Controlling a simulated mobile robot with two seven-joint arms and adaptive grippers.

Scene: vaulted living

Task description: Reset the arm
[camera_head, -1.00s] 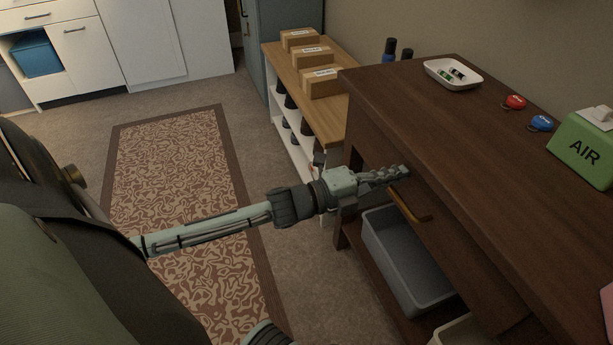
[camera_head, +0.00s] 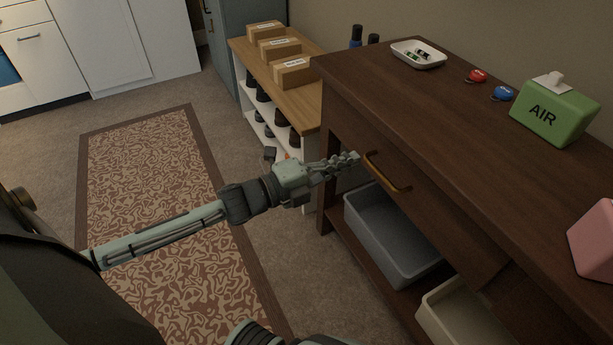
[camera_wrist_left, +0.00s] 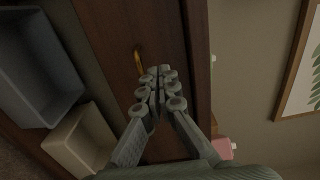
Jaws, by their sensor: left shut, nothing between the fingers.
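My left arm comes in from the left in the head view, over the patterned rug. My left gripper (camera_head: 350,160) is shut and empty. It is in front of the dark wooden console table (camera_head: 450,110), left of the brass drawer handle (camera_head: 388,172). The left wrist view shows the shut fingers (camera_wrist_left: 158,88) just below the handle (camera_wrist_left: 138,60) in the picture. I cannot tell the exact gap between fingers and drawer front. My right gripper is not in view.
A grey bin (camera_head: 390,235) and a cream bin (camera_head: 465,315) are on the console's lower shelf. On top are a white tray (camera_head: 418,55), a green AIR box (camera_head: 555,110) and a pink box (camera_head: 592,240). A low shelf with cartons (camera_head: 280,48) stands behind. The rug (camera_head: 150,170) is clear.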

